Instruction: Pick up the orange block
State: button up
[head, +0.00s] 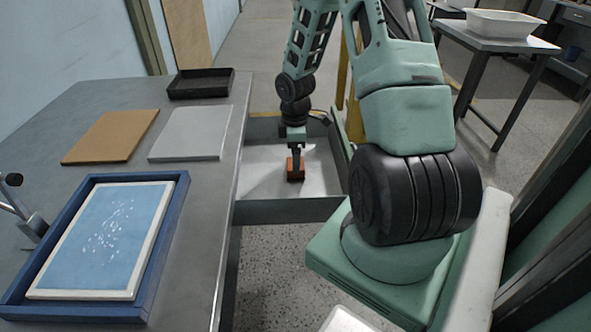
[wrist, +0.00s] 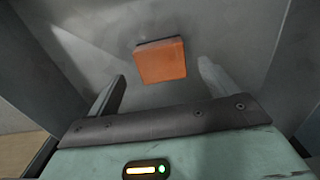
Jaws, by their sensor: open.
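The orange block (head: 296,170) sits on the floor of a grey metal bin, below my gripper (head: 294,158) in the head view. The gripper's fingers partly cover the block there. In the wrist view the orange block (wrist: 161,61) lies beyond the fingertips, between the lines of the two fingers and slightly turned. My gripper (wrist: 160,85) is open and empty, with one finger to each side of the block. I cannot tell the exact gap between fingertips and block.
The grey bin (head: 290,211) has raised walls around the block. To its left is a metal table (head: 205,200) with a blue-framed tray (head: 150,285), a brown board (head: 112,136), a grey board (head: 190,133) and a black tray (head: 201,84). A white tub (head: 500,24) stands at the far right.

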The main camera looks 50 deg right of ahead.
notch_tip(320, 180, down, 4)
jog(key=shift+f+b, duration=0.25)
jog(key=shift+b, duration=0.2)
jog(key=c, duration=1.2)
jog(key=shift+r, duration=0.15)
notch_tip(320, 180, up, 10)
jog(key=shift+f+p, duration=0.15)
jog(key=shift+p, duration=1)
